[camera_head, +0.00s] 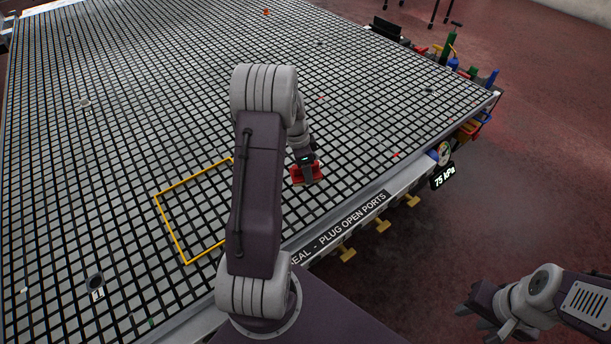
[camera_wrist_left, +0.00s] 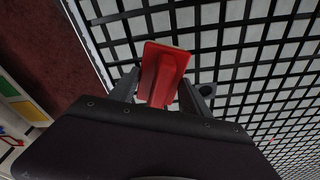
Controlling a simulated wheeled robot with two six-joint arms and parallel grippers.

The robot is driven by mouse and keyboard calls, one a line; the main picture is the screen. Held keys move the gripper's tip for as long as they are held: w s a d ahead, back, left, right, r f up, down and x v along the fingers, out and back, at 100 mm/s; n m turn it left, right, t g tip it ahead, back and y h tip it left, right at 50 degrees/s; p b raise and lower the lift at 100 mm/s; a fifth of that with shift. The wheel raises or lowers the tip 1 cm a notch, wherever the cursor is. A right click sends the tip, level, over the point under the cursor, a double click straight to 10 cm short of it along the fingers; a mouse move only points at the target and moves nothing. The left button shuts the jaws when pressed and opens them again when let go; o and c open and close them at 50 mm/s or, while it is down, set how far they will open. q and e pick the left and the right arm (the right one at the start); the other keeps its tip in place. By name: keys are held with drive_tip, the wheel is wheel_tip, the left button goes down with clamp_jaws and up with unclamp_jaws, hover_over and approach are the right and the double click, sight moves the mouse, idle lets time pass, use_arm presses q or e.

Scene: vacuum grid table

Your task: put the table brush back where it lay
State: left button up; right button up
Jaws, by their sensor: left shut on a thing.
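The red table brush (camera_head: 298,174) is in my left gripper, just above or on the grid table (camera_head: 120,160) near its front edge; I cannot tell if it touches. In the left wrist view, the red brush (camera_wrist_left: 162,72) sits between the two grey fingers of my left gripper (camera_wrist_left: 158,95), which is shut on it. Its bristles do not show clearly. My left arm hides part of the table behind it. My right gripper (camera_head: 484,318) is off the table at the bottom right, empty, with its fingers apart.
A yellow outlined rectangle (camera_head: 173,222) marks the grid left of my arm. Coloured tools (camera_head: 452,50) stand along the far right edge. A gauge (camera_head: 444,153) and yellow valve handles (camera_head: 383,225) line the front edge. A dark port (camera_head: 95,282) lies at lower left. Most of the grid is clear.

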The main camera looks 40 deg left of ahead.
use_arm(q)
wheel_tip(320, 180, down, 4)
drive_tip(key=shift+r, duration=0.1)
drive_tip(key=shift+f, duration=0.25)
drive_tip(key=o, duration=1.5)
drive_tip(key=shift+c, duration=0.2)
drive_tip(key=shift+r+p, duration=0.35)
drive_tip(key=r, duration=0.3)
drive_tip(key=s+r, duration=0.1)
drive_tip(key=r, duration=0.3)
drive_tip(key=a+r, duration=0.1)
drive_tip(key=r, duration=0.3)
drive_tip(key=shift+s+r, duration=0.2)
drive_tip(key=shift+r, duration=0.05)
drive_tip(key=s+d+f+n, duration=0.1)
drive_tip(key=s+d+n, duration=0.3)
drive_tip(key=d, duration=0.5)
drive_tip(key=s+d+f+n+y, duration=0.1)
drive_tip(key=s+d+n, duration=0.3)
drive_tip(key=s+d, duration=0.4)
drive_tip(key=shift+s+d+f, duration=0.3)
drive_tip(key=shift+d+f, duration=0.15)
drive_tip(key=shift+d, duration=0.7)
